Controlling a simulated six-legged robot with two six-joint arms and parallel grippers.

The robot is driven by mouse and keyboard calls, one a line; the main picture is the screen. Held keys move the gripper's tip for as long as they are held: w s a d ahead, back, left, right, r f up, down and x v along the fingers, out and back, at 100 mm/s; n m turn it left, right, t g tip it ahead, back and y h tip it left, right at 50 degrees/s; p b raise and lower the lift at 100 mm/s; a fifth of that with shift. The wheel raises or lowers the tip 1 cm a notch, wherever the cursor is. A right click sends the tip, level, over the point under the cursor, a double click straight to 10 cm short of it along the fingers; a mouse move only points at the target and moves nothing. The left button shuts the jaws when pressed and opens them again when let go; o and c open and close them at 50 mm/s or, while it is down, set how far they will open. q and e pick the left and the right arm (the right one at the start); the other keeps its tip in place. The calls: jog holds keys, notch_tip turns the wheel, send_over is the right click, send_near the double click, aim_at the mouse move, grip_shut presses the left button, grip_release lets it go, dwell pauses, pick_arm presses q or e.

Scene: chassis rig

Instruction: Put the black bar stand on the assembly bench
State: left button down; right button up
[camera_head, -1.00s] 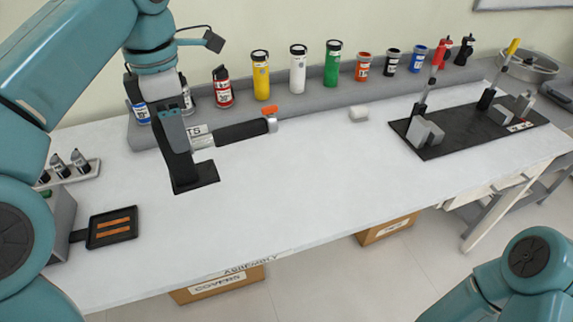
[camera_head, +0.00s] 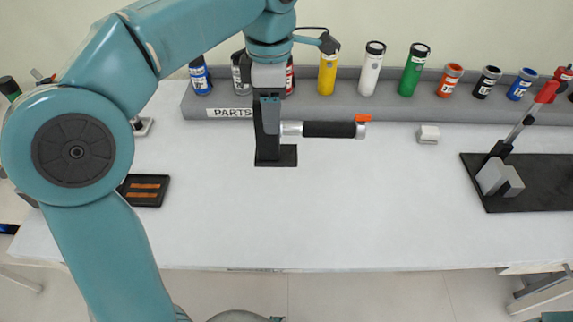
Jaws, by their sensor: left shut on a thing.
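The black bar stand (camera_head: 288,156) has a flat black foot and a black upright, with a bar (camera_head: 335,129) reaching out to the right. The bar has a silver collar, a black grip and an orange end. My left gripper (camera_head: 272,138) points down and is shut on the stand's upright, hiding part of it. The stand is upright over the rear left of the white assembly bench (camera_head: 340,220). I cannot tell whether its foot touches the top. My right gripper is not in view.
A grey parts rack (camera_head: 232,113) with several coloured bottles runs along the back. A small white block (camera_head: 428,134) lies right of the bar. A black board (camera_head: 540,190) with clamps is at the right, a dark tray (camera_head: 146,198) at the left. The bench's middle and front are clear.

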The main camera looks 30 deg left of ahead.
aim_at(272, 146)
pick_arm(q)
jog(key=f, duration=0.4)
jog(key=f+b, duration=0.1)
jog(key=f, duration=0.4)
jog(key=shift+s+a+f, duration=0.1)
jog(key=shift+s+a, duration=0.05)
jog(key=shift+s, duration=0.05)
jog(key=shift+a+f, duration=0.1)
jog(key=shift+f, duration=0.3)
notch_tip(272, 146, down, 4)
jog(key=shift+r+b, duration=0.25)
jog(key=shift+b, duration=0.25)
jog(key=shift+f, duration=0.2)
jog(key=shift+f, duration=0.15)
jog(key=shift+c, duration=2.4)
grip_release()
